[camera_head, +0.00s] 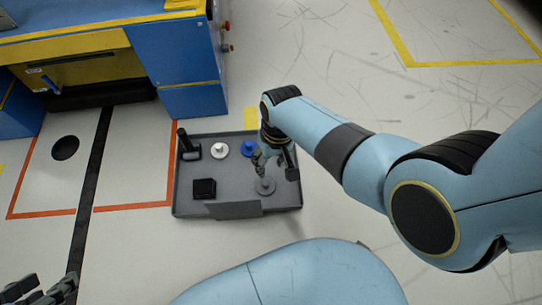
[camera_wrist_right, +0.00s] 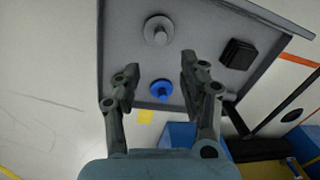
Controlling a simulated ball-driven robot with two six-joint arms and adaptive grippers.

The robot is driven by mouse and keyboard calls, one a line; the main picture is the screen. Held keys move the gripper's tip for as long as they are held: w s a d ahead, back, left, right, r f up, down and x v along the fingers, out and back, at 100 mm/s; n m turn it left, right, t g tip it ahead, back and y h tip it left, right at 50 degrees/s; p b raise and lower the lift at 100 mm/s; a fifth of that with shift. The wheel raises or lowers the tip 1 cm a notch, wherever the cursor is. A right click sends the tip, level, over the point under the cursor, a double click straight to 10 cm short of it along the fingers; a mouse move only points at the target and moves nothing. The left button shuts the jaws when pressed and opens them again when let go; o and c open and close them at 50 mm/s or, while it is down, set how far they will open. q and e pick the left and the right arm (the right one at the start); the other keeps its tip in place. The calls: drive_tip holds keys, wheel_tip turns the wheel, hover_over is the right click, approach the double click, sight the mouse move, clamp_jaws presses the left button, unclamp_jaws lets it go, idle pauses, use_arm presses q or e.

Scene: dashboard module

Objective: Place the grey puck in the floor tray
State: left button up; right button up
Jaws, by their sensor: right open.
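The grey puck (camera_head: 265,187), a disc with a knob on top, stands in the right part of the grey floor tray (camera_head: 237,209). It also shows in the right wrist view (camera_wrist_right: 158,31), beyond the fingertips. My right gripper (camera_head: 270,158) is over the tray's right side, beside the puck in the head view. A blue puck (camera_head: 248,148) and a white puck (camera_head: 219,150) stand at the tray's back. My left gripper (camera_head: 40,290) is partly in view at the bottom left corner.
A black block (camera_head: 204,188) and a dark upright part (camera_head: 188,147) are in the tray's left side. A blue and yellow bench (camera_head: 190,60) stands behind. A black round spot (camera_head: 65,148) lies on the floor at left. The floor right of the tray is clear.

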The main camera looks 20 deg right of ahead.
use_arm(q)
drive_tip(key=shift+s+r+g, duration=0.15)
drive_tip(key=shift+r+g, duration=0.15)
drive_tip(key=shift+r, duration=0.15)
use_arm(e)
drive_tip(key=shift+r, duration=0.25)
drive_tip(key=s+d+r+t+h, duration=0.1)
drive_tip(key=s+d+r+t, duration=0.1)
drive_tip(key=s+d+r, duration=0.6)
drive_tip(key=s+d+r+t, duration=0.1)
drive_tip(key=s+d+r, duration=0.1)
drive_tip(key=s+r, duration=0.2)
drive_tip(key=s+d+r+n+t, duration=0.1)
drive_tip(key=s+r, duration=0.4)
drive_tip(key=r, duration=0.6)
drive_tip(key=shift+d+r+t, duration=0.15)
drive_tip(key=shift+d+t, duration=0.3)
drive_tip(key=shift+t, duration=0.15)
use_arm(q)
drive_tip(key=shift+s, duration=0.1)
